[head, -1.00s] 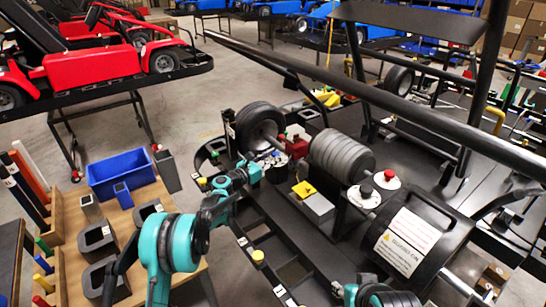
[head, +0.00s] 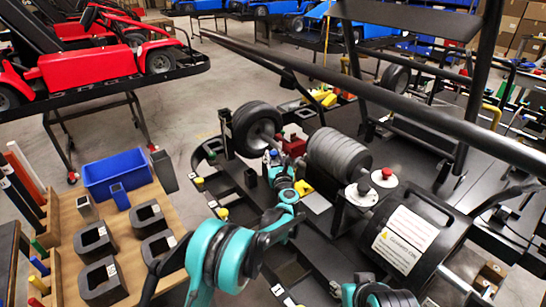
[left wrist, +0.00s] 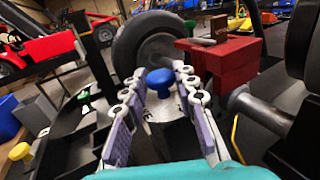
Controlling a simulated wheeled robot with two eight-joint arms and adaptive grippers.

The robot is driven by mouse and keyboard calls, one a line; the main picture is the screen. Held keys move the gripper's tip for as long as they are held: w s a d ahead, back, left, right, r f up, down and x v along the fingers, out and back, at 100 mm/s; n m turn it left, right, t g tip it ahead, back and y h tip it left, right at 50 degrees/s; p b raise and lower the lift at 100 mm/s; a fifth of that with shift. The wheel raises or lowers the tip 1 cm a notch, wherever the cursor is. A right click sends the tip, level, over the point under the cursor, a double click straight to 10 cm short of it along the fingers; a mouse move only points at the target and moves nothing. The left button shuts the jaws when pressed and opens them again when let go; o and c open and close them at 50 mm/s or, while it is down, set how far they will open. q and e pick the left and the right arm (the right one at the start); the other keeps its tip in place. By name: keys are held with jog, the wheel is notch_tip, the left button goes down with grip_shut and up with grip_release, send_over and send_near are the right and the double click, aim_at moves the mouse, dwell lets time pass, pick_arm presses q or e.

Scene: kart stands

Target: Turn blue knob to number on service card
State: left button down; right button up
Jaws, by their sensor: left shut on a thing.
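The blue knob (left wrist: 160,80) stands upright in the left wrist view, just in front of the black wheel, between the fingertips. My left gripper (left wrist: 157,84) is shut on it, with one finger on each side. In the head view my left gripper (head: 276,160) is beside the wheel and the red block, and its own links cover most of the knob. A pale surface shows under the knob, but no dial number can be read. I cannot pick out the service card for certain. My right gripper is not in view; only part of my right arm shows at the bottom.
A black wheel (head: 257,128) and a red block (head: 294,140) stand close to my left gripper. A ribbed grey cylinder (head: 340,155) and a red button (head: 387,173) lie to the right. A long black bar crosses above. A blue bin (head: 117,172) stands at left.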

pick_arm(q)
jog(key=shift+d+n+g+y, duration=0.2)
jog(key=shift+n+g+y, duration=0.4)
jog(key=shift+n+y, duration=0.9)
jog(key=shift+y, duration=0.6)
jog(key=c, duration=1.2)
grip_release()
jog(key=shift+w, duration=0.1)
jog(key=v, duration=1.2)
jog(key=shift+a+r, duration=0.1)
